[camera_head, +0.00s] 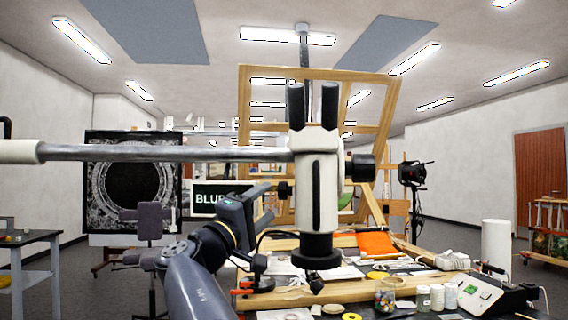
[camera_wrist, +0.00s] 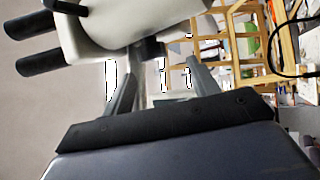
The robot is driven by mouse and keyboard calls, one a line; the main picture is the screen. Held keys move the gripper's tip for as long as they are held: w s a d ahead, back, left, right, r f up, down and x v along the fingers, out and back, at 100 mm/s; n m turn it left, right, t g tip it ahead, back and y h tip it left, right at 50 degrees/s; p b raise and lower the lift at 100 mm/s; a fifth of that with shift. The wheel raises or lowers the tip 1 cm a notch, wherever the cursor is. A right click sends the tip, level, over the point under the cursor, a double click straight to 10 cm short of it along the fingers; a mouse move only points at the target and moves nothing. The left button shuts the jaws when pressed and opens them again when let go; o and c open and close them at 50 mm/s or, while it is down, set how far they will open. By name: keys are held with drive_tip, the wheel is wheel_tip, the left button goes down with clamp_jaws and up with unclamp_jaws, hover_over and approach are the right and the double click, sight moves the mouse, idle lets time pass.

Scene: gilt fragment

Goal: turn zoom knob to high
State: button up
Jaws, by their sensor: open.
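A white microscope head (camera_head: 318,185) with two black eyepieces hangs from a horizontal boom above the bench; its pale body also fills the upper left of the wrist view (camera_wrist: 110,30). A small dark knob (camera_head: 284,190) sticks out of its left side, and a larger black knob (camera_head: 361,167) sits on its right. No markings are readable. My gripper (camera_head: 262,190) is left of the head, beside the small knob. In the wrist view its two fingers (camera_wrist: 162,72) are apart and empty, and the small dark knob (camera_wrist: 151,48) shows beyond them, roughly in line with the gap.
The boom (camera_head: 170,153) runs left from the microscope head, above my arm. The bench below holds an orange cloth (camera_head: 376,244), a jar (camera_head: 385,295), white bottles (camera_head: 437,297) and a device with a screen (camera_head: 485,295). A wooden easel frame (camera_head: 243,120) stands behind.

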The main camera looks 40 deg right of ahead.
sight(284, 193)
wheel_tip(284, 193, up, 5)
drive_tip(key=s+a+n+y+p, duration=0.2)
drive_tip(key=n+y+p, duration=0.45)
drive_tip(key=p, duration=1.55)
drive_tip(key=shift+m+y, duration=0.45)
drive_tip(key=shift+y, duration=0.1)
drive_tip(key=p+x, duration=0.2)
drive_tip(key=x, duration=0.7)
drive_tip(key=shift+w+d+f+p, duration=0.15)
drive_tip(key=shift+d+f+p, duration=0.1)
drive_tip(key=shift+p, duration=0.15)
drive_tip(key=shift+c, duration=0.4)
drive_tip(key=c, duration=0.9)
